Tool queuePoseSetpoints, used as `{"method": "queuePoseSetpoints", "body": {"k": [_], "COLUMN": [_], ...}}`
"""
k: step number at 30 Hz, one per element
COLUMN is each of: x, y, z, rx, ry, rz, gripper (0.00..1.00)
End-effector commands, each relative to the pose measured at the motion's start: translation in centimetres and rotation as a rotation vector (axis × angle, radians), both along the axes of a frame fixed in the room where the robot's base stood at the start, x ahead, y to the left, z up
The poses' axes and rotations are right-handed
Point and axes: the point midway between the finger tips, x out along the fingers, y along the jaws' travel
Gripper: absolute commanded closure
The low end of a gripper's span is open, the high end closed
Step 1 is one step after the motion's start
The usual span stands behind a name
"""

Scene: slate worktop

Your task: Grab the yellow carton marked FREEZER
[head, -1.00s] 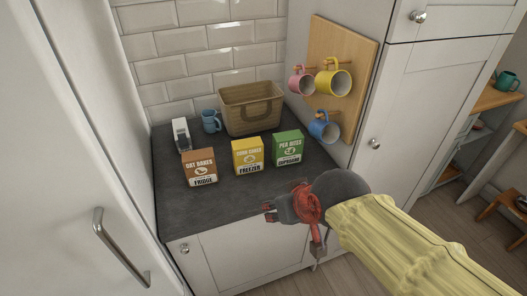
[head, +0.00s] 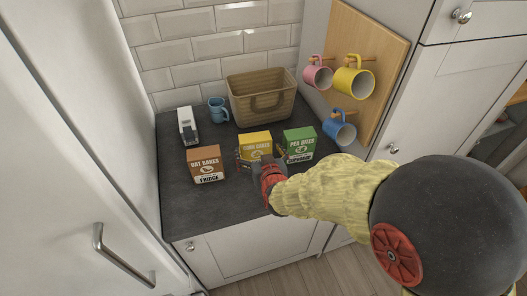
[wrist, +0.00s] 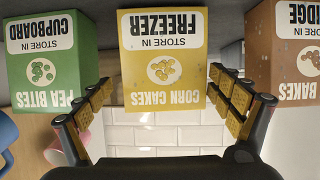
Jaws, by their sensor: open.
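The yellow carton (head: 256,146) stands upright on the slate worktop (head: 215,220), between a brown and a green carton. In the wrist view the yellow carton (wrist: 163,55) appears upside down, marked CORN CAKES and STORE IN FREEZER. My gripper (head: 260,158) is in front of it, and hides its lower part in the head view. In the wrist view my open gripper (wrist: 162,98) has one finger toward each side of the carton, with visible gaps. I cannot tell how far the fingertips reach past its front face.
The brown FRIDGE carton (head: 206,165) is to the left and the green CUPBOARD carton (head: 299,144) close to the right. Behind are a wicker basket (head: 262,97), a blue jug (head: 217,110) and a white-and-black object (head: 188,125). Mugs hang on a wooden board (head: 385,60) at right.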

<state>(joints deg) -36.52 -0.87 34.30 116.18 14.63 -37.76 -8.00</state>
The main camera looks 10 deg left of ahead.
Motion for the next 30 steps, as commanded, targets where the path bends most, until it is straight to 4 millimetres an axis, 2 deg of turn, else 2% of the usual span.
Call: {"method": "queuePoseSetpoints", "body": {"k": [15,24,30], "x": [5.0,5.3,5.3], "y": [2.9,3.1,3.1], "z": [-1.9,-1.9,-1.9], "rx": [0.001,0.001,0.001], "ry": [0.001,0.000,0.000], "rz": [-0.002,0.000,0.000], "gripper": [0.00,0.00,0.11]}}
